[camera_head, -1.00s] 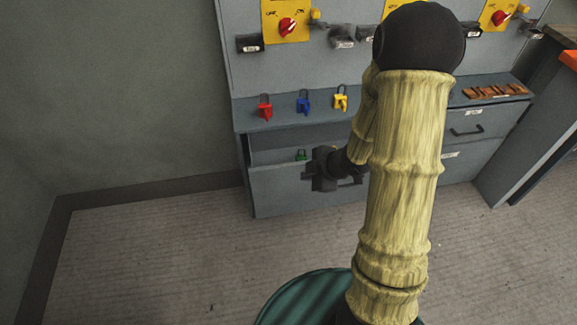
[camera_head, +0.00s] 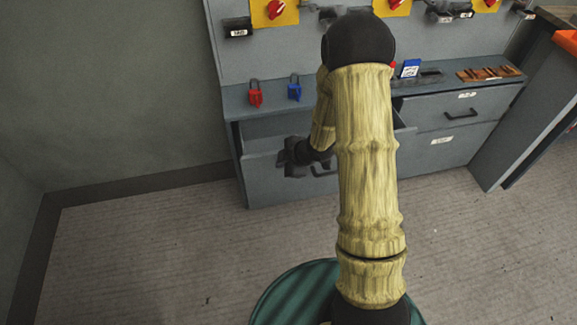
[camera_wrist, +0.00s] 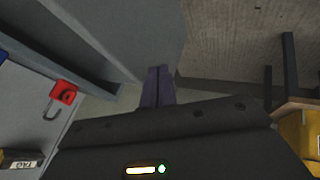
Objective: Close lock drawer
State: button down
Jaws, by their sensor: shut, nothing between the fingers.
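The lock drawer (camera_head: 265,186) is the left drawer of the grey cabinet. It stands pulled out, and part of its inside shows behind the front panel. Its dark handle (camera_head: 324,169) is partly hidden by my arm. My gripper (camera_head: 288,157) is shut and empty at the top edge of the drawer front, left of the handle; whether it touches is unclear. In the wrist view, the closed fingers (camera_wrist: 156,86) lie beside a grey panel, probably the drawer front. My arm hides the drawer's right part, and no lock shows inside.
A red padlock (camera_head: 255,94) and a blue padlock (camera_head: 294,88) stand on the ledge above the drawer. A shut drawer (camera_head: 485,111) is at the right, with brown tags (camera_head: 490,73) above it. The floor (camera_head: 140,250) at left is clear.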

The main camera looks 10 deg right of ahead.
jog(key=shift+w, duration=1.1)
jog(key=shift+w+r, duration=0.1)
